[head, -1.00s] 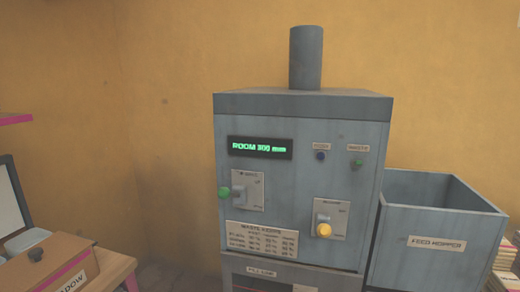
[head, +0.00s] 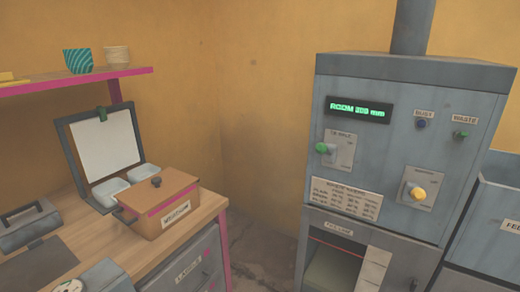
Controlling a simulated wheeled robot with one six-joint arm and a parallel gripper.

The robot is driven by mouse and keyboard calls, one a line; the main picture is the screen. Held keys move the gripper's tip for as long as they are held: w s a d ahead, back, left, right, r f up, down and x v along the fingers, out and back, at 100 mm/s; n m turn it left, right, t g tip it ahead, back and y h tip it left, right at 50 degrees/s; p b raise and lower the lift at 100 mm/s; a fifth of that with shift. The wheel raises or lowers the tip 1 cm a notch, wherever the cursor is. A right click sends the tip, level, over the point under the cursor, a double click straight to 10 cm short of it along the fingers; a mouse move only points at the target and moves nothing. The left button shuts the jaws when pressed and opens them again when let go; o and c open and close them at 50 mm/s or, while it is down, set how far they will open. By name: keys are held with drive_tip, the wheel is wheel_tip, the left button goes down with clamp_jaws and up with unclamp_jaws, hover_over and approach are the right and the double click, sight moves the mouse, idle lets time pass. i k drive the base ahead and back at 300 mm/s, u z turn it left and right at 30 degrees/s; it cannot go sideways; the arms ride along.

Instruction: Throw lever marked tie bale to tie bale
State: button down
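The grey-blue press cabinet (head: 395,150) stands at the right in the head view, with a green display reading "ROOM" and a figure in mm. A lever with a green knob (head: 321,148) sits on a pale plate (head: 342,149) at the left of its front; the plate's label is too small to read surely but looks like "tie bale". A second lever with a yellow knob (head: 417,193) sits on another plate lower right, its label unreadable. My gripper is not in view.
A wooden bench (head: 205,210) at the left holds a lidded box (head: 160,208), an open-lidded case (head: 105,145) and other items. A pink shelf (head: 110,76) with cups hangs above. The feed hopper (head: 490,225) is at the right edge. Bare floor (head: 268,255) shows between bench and press.

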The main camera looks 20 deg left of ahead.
sight(321, 148)
drive_tip(key=u, duration=0.65)
drive_tip(key=k, duration=1.35)
drive_tip(key=z, duration=0.35)
drive_tip(key=i, duration=0.4)
drive_tip(key=z, duration=0.75)
drive_tip(key=i, duration=1.3)
drive_tip(key=u, duration=0.9)
drive_tip(key=i, duration=0.5)
drive_tip(key=u, duration=0.35)
